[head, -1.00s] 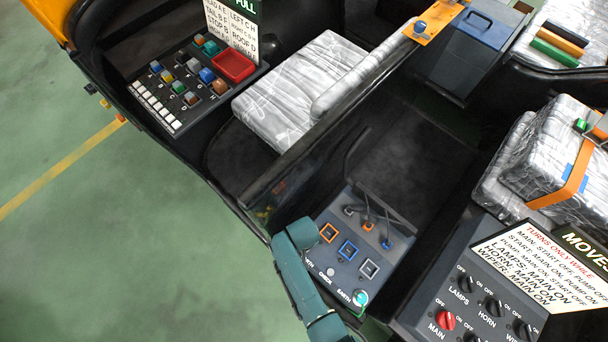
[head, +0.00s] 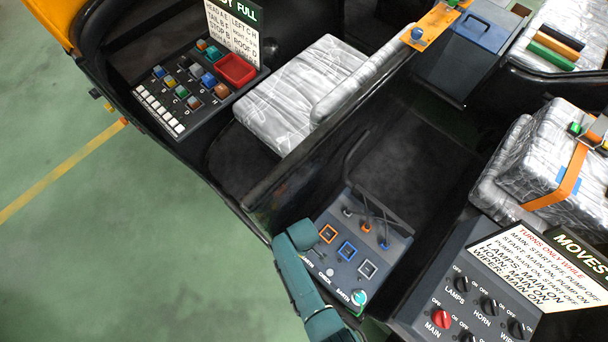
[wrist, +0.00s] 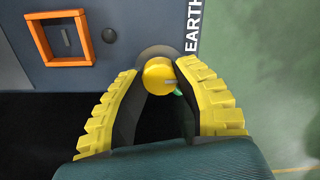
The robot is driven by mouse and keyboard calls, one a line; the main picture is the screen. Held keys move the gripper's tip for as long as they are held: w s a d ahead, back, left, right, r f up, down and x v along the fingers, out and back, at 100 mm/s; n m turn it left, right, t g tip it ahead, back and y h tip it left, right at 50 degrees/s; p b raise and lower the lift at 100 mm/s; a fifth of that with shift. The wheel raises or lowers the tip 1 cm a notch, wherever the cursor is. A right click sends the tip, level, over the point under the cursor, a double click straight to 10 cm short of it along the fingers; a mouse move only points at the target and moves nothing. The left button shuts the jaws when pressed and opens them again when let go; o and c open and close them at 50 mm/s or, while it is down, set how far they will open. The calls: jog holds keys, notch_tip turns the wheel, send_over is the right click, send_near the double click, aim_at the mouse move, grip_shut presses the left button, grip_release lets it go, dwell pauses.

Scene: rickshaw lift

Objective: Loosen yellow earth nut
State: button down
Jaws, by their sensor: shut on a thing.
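The yellow earth nut (wrist: 158,75) is a round yellow knob with a grey slot mark, set on a grey disc beside the word EARTH in the wrist view. My gripper (wrist: 164,72) has its two ribbed yellow fingers closed around the nut, one on each side. In the head view my teal arm covers this nut and the fingers. The dark floor panel (head: 330,215) shows there with orange, blue and grey squares.
Thin dark rods (head: 370,212) cross the panel's far side. A switch panel (head: 490,285) stands at right, a seat (head: 295,95) beyond. Green floor (head: 120,250) is open at left.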

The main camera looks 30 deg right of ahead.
jog(key=shift+s+f+n, duration=0.1)
jog(key=shift+s+n, duration=0.05)
jog(key=shift+n, duration=0.35)
jog(key=c, duration=0.7)
grip_release()
jog(key=shift+r, duration=0.4)
notch_tip(320, 180, up, 11)
jog(key=shift+r, duration=0.2)
